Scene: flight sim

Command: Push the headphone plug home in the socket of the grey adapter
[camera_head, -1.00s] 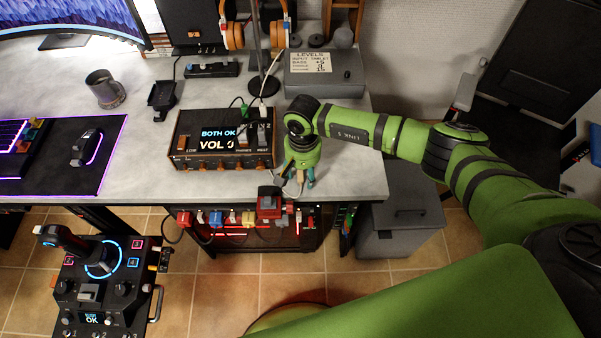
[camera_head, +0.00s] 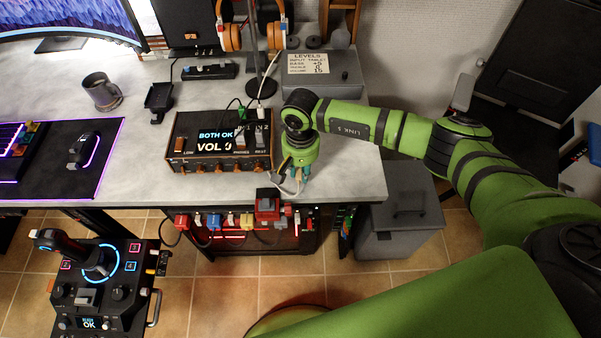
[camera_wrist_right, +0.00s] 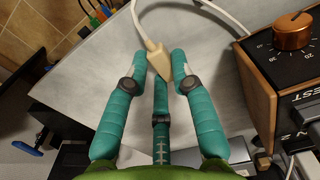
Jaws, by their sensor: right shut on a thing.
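My right gripper (camera_head: 298,178) points down over the front edge of the desk, just right of the wooden-sided box. In the right wrist view its teal fingers (camera_wrist_right: 160,66) are closed around a beige connector (camera_wrist_right: 156,52) on a white cable (camera_wrist_right: 138,14). The white cable (camera_head: 288,189) also shows by the fingertips in the head view. I cannot tell whether this connector is the headphone plug or the adapter. I cannot make out a grey adapter or its socket for certain. My left gripper is out of view.
The wooden-sided box (camera_head: 182,155) reads "BOTH OK" and "VOL", with plugs and cables on top. A red block (camera_head: 267,205) and several coloured plugs hang along the desk front. Orange headphones (camera_head: 232,38) and a grey box (camera_head: 335,75) stand behind. The desk right of the gripper is clear.

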